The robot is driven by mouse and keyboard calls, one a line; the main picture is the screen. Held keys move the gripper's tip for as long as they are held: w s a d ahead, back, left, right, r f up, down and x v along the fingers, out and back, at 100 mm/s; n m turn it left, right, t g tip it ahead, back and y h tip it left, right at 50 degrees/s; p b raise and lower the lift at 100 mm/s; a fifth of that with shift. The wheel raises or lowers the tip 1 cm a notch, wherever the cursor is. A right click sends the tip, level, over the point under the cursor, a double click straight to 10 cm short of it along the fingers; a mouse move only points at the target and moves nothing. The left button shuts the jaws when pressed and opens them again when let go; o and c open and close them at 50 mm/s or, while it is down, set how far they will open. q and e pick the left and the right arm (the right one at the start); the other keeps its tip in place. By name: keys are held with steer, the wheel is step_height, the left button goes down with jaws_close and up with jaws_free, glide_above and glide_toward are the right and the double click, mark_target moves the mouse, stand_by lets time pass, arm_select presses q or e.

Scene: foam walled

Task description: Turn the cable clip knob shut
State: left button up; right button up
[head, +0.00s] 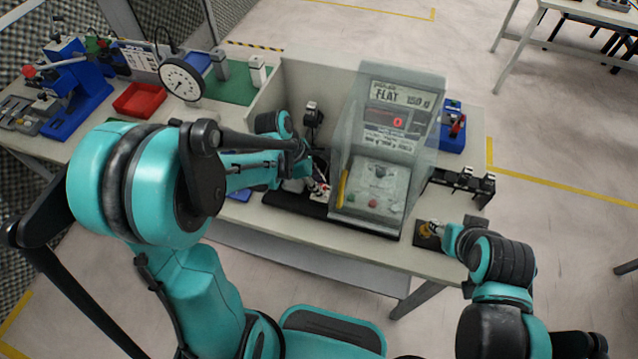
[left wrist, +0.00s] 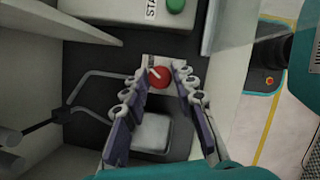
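The cable clip knob (left wrist: 158,77) is a round red knob with a white pointer mark, on a small pale block in the left wrist view. In the head view that spot shows only as a small white and red patch (head: 321,191) by my left gripper. My left gripper (left wrist: 162,84) is open, its two fingers on either side of the knob with a gap visible at each side. It also shows in the head view (head: 313,180), partly hidden by my arm. My right gripper (head: 440,232) is at the bench's front right by a small orange-yellow item (head: 430,229); its fingers are too small to read.
A clear guard (head: 350,150) encloses a station with a display (head: 400,118) just right of my left gripper. A pale wall (head: 272,100) stands behind. A dial gauge (head: 182,79), red tray (head: 139,98) and blue fixture (head: 78,98) stand left. A black rack (head: 460,184) stands right.

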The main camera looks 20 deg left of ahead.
arm_select(q)
jaws_close()
steer(key=shift+m+g, duration=0.3)
steer(key=shift+m, duration=0.5)
steer(key=o, duration=0.7)
jaws_free()
steer(key=v, duration=1.2)
steer(key=shift+a, duration=0.15)
